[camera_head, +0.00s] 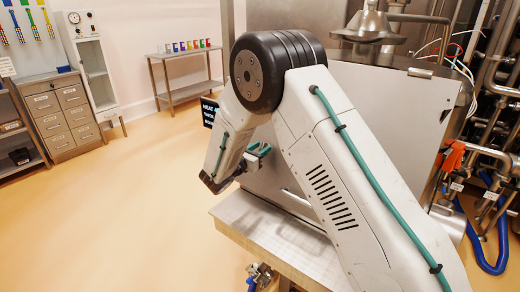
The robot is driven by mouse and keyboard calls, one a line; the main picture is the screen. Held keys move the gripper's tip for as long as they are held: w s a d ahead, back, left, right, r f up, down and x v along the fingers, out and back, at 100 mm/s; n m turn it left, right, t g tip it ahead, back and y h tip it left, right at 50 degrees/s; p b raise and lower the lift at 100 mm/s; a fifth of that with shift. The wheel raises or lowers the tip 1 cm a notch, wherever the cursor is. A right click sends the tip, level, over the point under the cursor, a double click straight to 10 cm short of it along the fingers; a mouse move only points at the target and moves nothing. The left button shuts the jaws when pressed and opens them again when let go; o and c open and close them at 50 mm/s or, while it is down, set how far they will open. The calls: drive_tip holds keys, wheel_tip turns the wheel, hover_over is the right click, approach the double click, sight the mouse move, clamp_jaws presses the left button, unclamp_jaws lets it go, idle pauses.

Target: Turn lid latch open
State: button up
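A large steel cabinet-like body (400,110), which looks like the hopper housing, stands behind my arm on the right. A steel cone-shaped fitting (368,25) sits above it. A small metal piece (420,73) is on its top edge; I cannot tell whether it is the lid latch. My arm covers much of the steel front. My forearm hangs down from the black elbow to a dark wrist. What looks like my gripper (258,150), with teal parts, is beside the wrist, close to the steel front. It is too small to tell whether its fingers are open or hold anything.
A metal-topped platform (245,220) lies below my wrist. Pipes (490,90), an orange-red handle (452,155) and a blue hose (485,262) crowd the right side. Drawers (62,115), a white cabinet (90,70) and a side table (187,92) stand far back. The left floor is clear.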

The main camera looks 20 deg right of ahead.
drive_tip(key=shift+w+d, duration=0.15)
drive_tip(key=shift+d, duration=0.05)
drive_tip(key=shift+c, duration=0.3)
drive_tip(key=c, duration=0.5)
